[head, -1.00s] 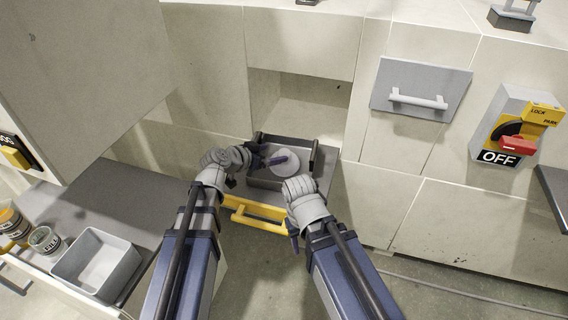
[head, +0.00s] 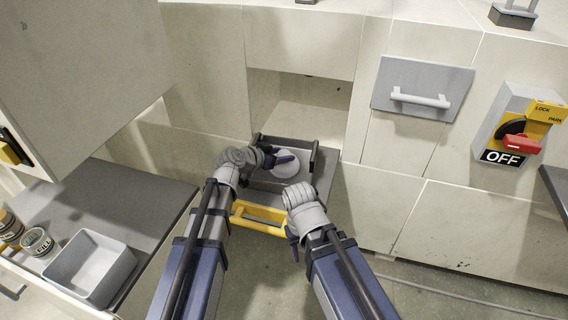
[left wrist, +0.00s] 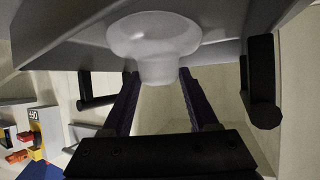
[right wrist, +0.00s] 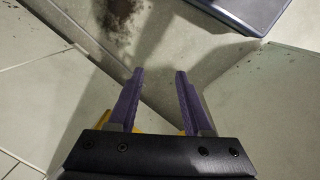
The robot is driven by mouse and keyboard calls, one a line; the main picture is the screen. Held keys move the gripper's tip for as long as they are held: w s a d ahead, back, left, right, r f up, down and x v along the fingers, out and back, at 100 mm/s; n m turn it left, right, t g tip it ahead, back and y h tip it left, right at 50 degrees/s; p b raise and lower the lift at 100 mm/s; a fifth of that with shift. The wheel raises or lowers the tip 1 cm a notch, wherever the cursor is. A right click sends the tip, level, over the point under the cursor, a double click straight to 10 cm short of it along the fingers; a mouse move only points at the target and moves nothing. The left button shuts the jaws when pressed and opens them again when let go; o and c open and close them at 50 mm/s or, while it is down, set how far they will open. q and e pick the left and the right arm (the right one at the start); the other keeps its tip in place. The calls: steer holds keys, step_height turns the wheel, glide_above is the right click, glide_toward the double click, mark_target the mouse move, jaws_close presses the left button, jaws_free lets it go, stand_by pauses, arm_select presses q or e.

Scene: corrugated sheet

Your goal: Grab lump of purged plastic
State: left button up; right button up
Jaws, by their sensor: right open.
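The lump of purged plastic (head: 286,168) is whitish and rounded. It sits in a dark-edged grey tray (head: 265,184) in the recess ahead. In the left wrist view the lump (left wrist: 153,36) is wide, with a narrower knob toward my fingers. My left gripper (head: 280,158) is open at the lump, and in its wrist view the fingertips (left wrist: 160,76) lie on either side of the knob. I cannot tell whether they touch it. My right gripper (right wrist: 159,72) is open and empty, pointing down in front of the tray; it partly shows in the head view (head: 293,248).
A yellow handle (head: 258,222) is at the tray drawer's front. Dark upright bars flank the tray. At left a counter (head: 118,192) holds an open grey bin (head: 88,270) and cups (head: 38,243). A switch box (head: 508,130) marked OFF is at right.

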mark_target(281, 154)
arm_select(q)
jaws_close()
stand_by(0.4)
step_height(281, 154, up, 10)
steer(key=p, duration=1)
